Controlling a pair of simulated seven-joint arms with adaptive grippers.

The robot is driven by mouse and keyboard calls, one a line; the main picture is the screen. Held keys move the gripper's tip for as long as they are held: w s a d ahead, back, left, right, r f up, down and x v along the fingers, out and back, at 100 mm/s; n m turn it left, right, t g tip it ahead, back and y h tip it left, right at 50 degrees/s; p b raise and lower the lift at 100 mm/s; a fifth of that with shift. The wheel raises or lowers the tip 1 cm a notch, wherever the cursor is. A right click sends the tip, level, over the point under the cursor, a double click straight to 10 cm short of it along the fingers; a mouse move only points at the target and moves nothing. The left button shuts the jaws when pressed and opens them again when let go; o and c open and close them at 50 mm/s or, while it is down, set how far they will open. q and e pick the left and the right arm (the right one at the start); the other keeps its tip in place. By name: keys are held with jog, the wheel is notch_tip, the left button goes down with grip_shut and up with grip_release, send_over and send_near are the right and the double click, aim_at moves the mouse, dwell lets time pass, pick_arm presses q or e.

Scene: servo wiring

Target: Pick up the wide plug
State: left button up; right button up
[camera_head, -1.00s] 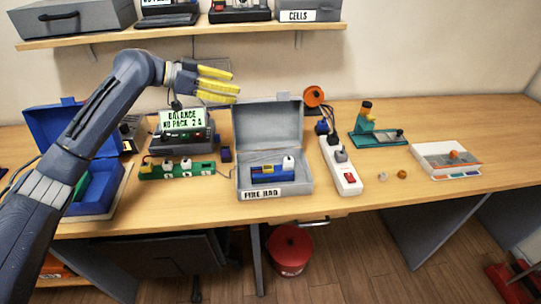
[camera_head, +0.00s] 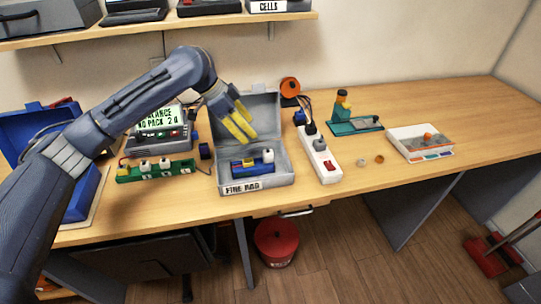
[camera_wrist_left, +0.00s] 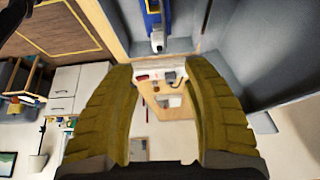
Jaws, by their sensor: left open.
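No part is marked as the wide plug, and I cannot tell for certain which it is. A grey plug (camera_head: 320,145) and a black plug (camera_head: 310,128) sit on the white power strip (camera_head: 328,172). The open grey box (camera_head: 235,186) labelled FIRE BAG holds a blue block (camera_head: 252,170) with yellow and white pieces on it. My left gripper (camera_head: 245,136) is open and empty, above the box, its yellow fingers pointing down. In the left wrist view its fingers (camera_wrist_left: 157,78) are apart, with the blue block and a white piece (camera_wrist_left: 157,40) beyond them.
A green strip (camera_head: 155,172) with yellow and white pieces lies left of the box. A teal stand (camera_head: 352,126) and a white tray (camera_head: 422,153) are to the right. The box's raised lid stands behind the gripper. The table's right end is clear.

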aim_at(267, 152)
pick_arm(q)
jog(key=shift+x, duration=6.3)
jog(key=shift+d, duration=0.1)
jog(key=c, duration=1.1)
